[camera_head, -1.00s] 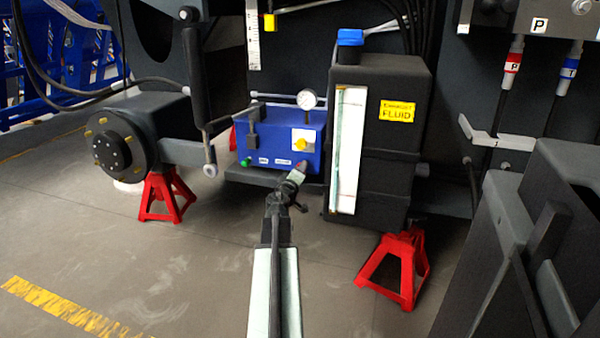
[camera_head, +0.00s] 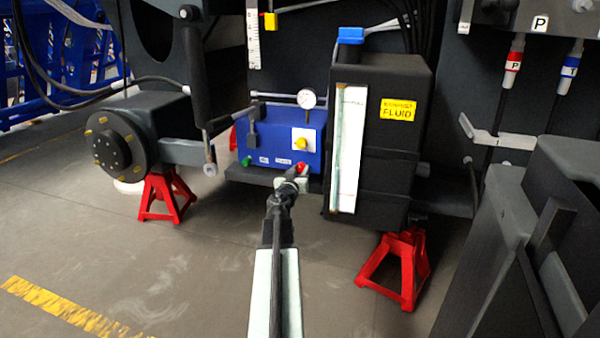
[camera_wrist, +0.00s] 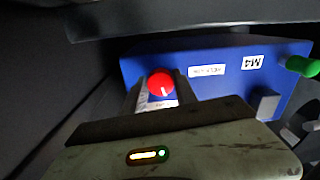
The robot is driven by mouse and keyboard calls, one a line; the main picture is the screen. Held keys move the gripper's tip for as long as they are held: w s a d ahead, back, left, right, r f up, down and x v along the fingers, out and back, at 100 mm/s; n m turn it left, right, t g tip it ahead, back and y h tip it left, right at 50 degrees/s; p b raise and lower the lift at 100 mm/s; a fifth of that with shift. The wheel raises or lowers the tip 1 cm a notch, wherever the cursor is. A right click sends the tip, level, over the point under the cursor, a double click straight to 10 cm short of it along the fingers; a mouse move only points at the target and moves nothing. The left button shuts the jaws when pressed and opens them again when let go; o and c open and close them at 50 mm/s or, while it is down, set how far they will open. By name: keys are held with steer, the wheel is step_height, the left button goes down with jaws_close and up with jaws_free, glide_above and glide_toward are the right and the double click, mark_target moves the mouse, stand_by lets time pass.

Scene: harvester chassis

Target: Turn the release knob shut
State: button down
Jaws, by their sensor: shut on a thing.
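The release knob (camera_head: 302,168) is red and sits low on the right of the front of a blue pump box (camera_head: 270,140). In the head view my gripper (camera_head: 299,173) is at the box's lower right front. The fingertips are partly hidden behind the gripper body.
A green knob (camera_head: 246,161) is at the box's lower left, and a yellow knob (camera_head: 301,144) is above the red one. A gauge (camera_head: 306,99) stands on top. A black fluid tank (camera_head: 395,140) rises close on the right. Red stands (camera_head: 397,268) are on the floor.

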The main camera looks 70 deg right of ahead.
steer(key=shift+d+m, duration=0.1)
steer(key=shift+m, duration=1.4)
steer(key=c, duration=1)
jaws_free()
steer(key=shift+o, duration=0.2)
steer(key=a, duration=0.8)
steer(key=shift+s, duration=0.3)
